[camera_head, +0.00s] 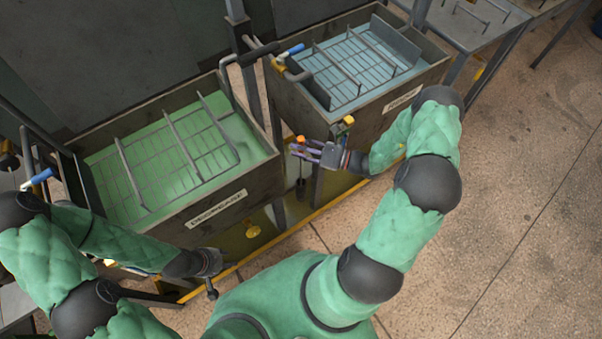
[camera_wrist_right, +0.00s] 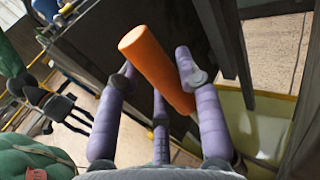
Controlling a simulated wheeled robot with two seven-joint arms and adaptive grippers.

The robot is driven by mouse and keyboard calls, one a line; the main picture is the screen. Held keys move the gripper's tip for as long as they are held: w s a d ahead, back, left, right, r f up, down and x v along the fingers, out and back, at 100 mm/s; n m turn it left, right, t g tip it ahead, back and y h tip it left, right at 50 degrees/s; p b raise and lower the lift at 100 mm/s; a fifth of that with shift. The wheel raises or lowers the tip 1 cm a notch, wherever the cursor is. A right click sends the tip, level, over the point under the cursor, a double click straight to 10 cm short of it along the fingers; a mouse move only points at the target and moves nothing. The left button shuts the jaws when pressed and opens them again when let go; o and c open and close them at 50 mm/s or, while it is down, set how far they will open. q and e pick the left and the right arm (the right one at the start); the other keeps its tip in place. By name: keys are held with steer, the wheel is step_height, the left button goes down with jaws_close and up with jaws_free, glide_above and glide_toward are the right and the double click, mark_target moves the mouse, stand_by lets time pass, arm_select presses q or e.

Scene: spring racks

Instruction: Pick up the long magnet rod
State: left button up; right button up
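An orange cylinder, seemingly the handle of the long magnet rod (camera_wrist_right: 152,64), sits tilted between the purple fingers of my right gripper (camera_wrist_right: 157,62) in the right wrist view. The fingers are fairly straight and spread around it; whether they touch it cannot be told. In the head view the orange end (camera_head: 300,139) shows at the fingertips of my right gripper (camera_head: 303,149), beside the tank corner. A thin dark piece hangs below; its link to the handle is unclear. My left gripper (camera_head: 213,277) is low at the left, its dark fingers apart and empty.
A green-filled tank (camera_head: 228,200) stands left and a blue-filled tank (camera_head: 390,105) right, each with a wire rack. A dark post stands between them. Blue-tipped handles (camera_head: 291,51) jut out at the tanks. A yellow-edged base lies below. The floor at right is clear.

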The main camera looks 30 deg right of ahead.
jaws_close()
